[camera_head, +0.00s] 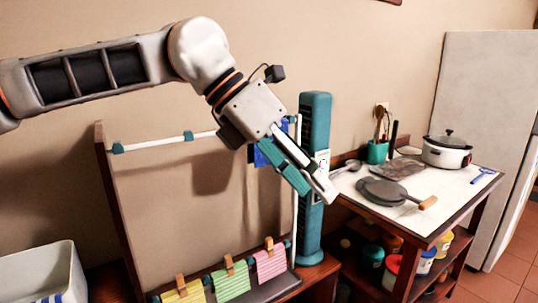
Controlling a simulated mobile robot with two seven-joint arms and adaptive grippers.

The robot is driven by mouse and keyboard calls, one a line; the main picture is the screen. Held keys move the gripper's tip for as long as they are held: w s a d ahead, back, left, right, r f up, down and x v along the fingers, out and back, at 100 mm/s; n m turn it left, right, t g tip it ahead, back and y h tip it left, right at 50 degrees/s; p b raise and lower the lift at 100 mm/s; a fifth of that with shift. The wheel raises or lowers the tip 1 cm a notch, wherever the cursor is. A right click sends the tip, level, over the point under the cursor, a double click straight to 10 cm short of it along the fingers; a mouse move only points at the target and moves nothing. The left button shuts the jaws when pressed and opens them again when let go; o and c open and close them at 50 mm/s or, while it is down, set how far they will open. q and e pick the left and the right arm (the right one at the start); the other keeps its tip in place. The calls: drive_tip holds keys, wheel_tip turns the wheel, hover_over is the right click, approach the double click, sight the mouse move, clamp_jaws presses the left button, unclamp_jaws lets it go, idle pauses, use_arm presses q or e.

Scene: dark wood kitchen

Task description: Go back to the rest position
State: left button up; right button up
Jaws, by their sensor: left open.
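My left arm comes in from the left at the top, and its gripper (312,190) points down and to the right. The left gripper is open, with no object seen between its fingers. It shows in front of the teal column (314,120) and the right side of a wooden frame (118,215). Part of a blue item (259,158) shows behind the gripper; the rest is hidden. My right gripper is not in the picture.
Yellow, green and pink striped cloths (231,283) hang from wooden clips along the frame's bottom. A white bin (40,268) stands at lower left. A side table (440,200) at right holds a pot (446,152), a pan (385,191) and a teal utensil holder (377,151).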

use_arm(q)
drive_tip(key=s+d+f+n+g+h, duration=0.2)
drive_tip(key=s+d+f+g+h, duration=0.25)
drive_tip(key=s+d+h, duration=0.4)
drive_tip(key=w+a+f+n+t+h+p, duration=0.1)
drive_tip(key=w+a+f+n+t+h, duration=0.2)
drive_tip(key=w+n+t, duration=0.6)
drive_tip(key=w+a+f+n+t+h, duration=0.2)
drive_tip(key=w+a+f+n+t, duration=0.4)
drive_tip(key=n, duration=0.7)
drive_tip(key=a+f+n+t+y, duration=0.35)
drive_tip(key=f+n+y, duration=0.2)
drive_tip(key=f, duration=0.25)
drive_tip(key=a+f+n+t+y, duration=0.35)
drive_tip(key=f+n, duration=0.25)
drive_tip(key=f, duration=0.2)
drive_tip(key=s+a+f+n+g+y, duration=0.2)
drive_tip(key=s+a+f, duration=0.4)
drive_tip(key=f, duration=0.3)
drive_tip(key=s+a+f+n+g+y, duration=0.2)
drive_tip(key=s+a+f+n+y, duration=0.1)
drive_tip(key=s+a+f, duration=0.3)
drive_tip(key=s+a+f+n+g+y, duration=0.2)
drive_tip(key=s+a+f+y, duration=0.3)
drive_tip(key=s+f, duration=0.4)
wheel_tip(320, 180, down, 6)
drive_tip(key=shift+s+a+r+n+g+p, duration=0.25)
drive_tip(key=shift+s+a+n+g+p, duration=0.1)
drive_tip(key=shift+a+n, duration=0.45)
